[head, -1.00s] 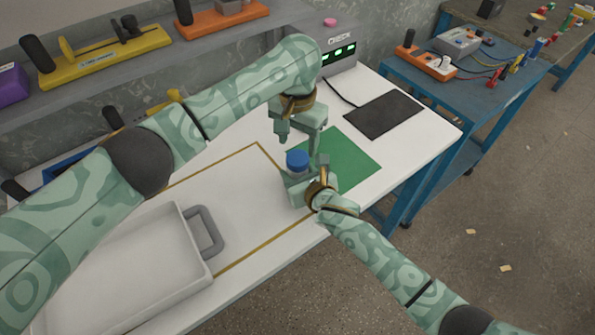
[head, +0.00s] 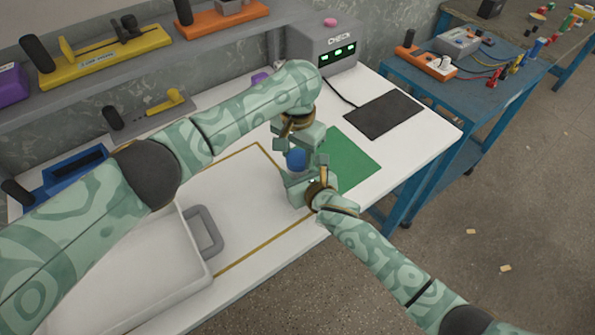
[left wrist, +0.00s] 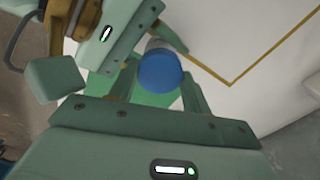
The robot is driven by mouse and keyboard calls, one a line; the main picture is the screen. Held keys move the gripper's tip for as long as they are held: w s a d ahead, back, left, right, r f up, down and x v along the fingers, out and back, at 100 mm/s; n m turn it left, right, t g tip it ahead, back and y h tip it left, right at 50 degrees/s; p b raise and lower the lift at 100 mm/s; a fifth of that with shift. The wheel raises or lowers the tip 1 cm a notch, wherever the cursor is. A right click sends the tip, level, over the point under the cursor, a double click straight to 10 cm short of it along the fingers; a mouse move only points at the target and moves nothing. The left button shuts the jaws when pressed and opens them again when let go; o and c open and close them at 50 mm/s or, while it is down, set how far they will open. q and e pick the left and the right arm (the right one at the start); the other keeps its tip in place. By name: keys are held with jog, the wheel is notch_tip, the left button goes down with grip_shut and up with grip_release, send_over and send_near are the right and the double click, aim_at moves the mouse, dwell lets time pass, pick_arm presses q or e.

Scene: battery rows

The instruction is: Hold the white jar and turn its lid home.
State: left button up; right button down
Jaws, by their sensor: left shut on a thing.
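The blue lid (head: 297,159) sits on top of the white jar, between my two grippers; it also shows in the left wrist view (left wrist: 160,70). The jar (left wrist: 156,43) shows only as a small pale strip beside the lid in the left wrist view; the grippers hide most of it. My left gripper (head: 298,152) comes down from above and is shut on the lid. My right gripper (head: 301,183) reaches in from the lower right, below the lid, with its fingers around the jar. The lid's thread and seating are hidden.
The jar is beside a green mat (head: 352,163) on the white table. A white tray (head: 160,292) with a grey handle is at the left front. A black mat (head: 384,114) and a grey device (head: 322,50) stand behind. The table's front edge is close to my right arm.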

pick_arm(q)
jog(key=m, duration=0.7)
jog(key=shift+m, duration=0.4)
jog(key=o, duration=1.1)
jog(key=shift+r, duration=2.25)
jog(key=shift+c, duration=0.5)
